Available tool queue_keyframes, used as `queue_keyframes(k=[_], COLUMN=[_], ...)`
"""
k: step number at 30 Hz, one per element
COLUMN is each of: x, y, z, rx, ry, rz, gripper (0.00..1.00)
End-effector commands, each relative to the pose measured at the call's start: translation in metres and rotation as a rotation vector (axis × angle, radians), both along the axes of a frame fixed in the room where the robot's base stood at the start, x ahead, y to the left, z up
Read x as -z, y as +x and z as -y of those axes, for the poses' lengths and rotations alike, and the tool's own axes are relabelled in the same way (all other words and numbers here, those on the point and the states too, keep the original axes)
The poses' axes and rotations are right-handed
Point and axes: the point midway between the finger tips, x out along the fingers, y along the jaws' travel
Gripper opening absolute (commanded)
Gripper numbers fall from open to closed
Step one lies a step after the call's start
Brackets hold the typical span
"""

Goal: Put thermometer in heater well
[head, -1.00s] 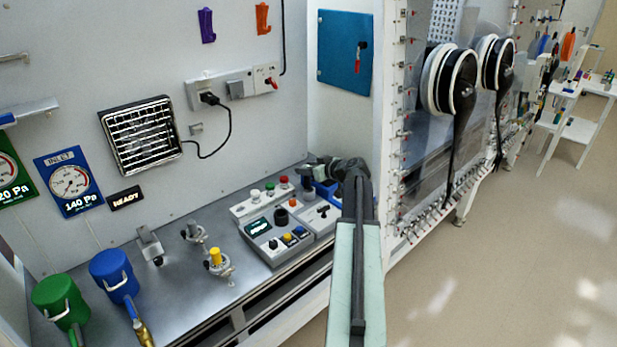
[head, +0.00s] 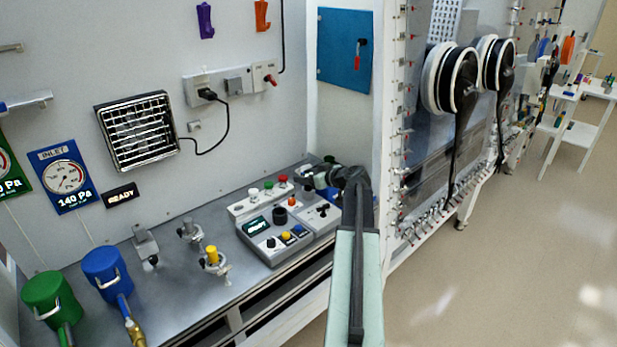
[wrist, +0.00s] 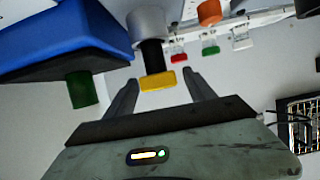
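My gripper (head: 323,178) is over the far right end of the bench in the head view, partly hidden by my arm. In the wrist view my gripper (wrist: 159,80) has its two fingers apart. Between the fingertips shows a yellow-ended piece (wrist: 157,83) on a black shaft, with a grey cylinder behind it. It may be the thermometer; gaps show on both sides of it. A black round fitting (head: 281,215) on the grey control console (head: 262,230) may be the heater well; I cannot tell for sure.
A blue block (wrist: 60,35) with a green peg (wrist: 82,89) lies close beside my left finger in the wrist view. Red (head: 283,181) and green (head: 269,186) knobs stand on the console. A yellow-topped valve (head: 212,256) and a blue canister (head: 107,268) stand farther left.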

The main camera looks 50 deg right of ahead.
Motion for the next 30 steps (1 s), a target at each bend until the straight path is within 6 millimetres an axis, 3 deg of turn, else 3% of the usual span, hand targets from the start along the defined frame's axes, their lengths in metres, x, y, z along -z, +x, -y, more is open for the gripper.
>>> queue_keyframes(k=[5, 15, 21, 30], x=[-0.006, -0.037, -0.048, -0.049], y=[0.0, -0.073, -0.104, -0.112], z=[0.0, -0.006, -0.007, -0.006], rx=[0.0, 0.004, 0.003, 0.001], ry=[0.0, 0.001, 0.0, 0.001], rz=[0.0, 0.0, 0.0, 0.0], gripper=[0.63, 0.63, 0.63, 0.63])
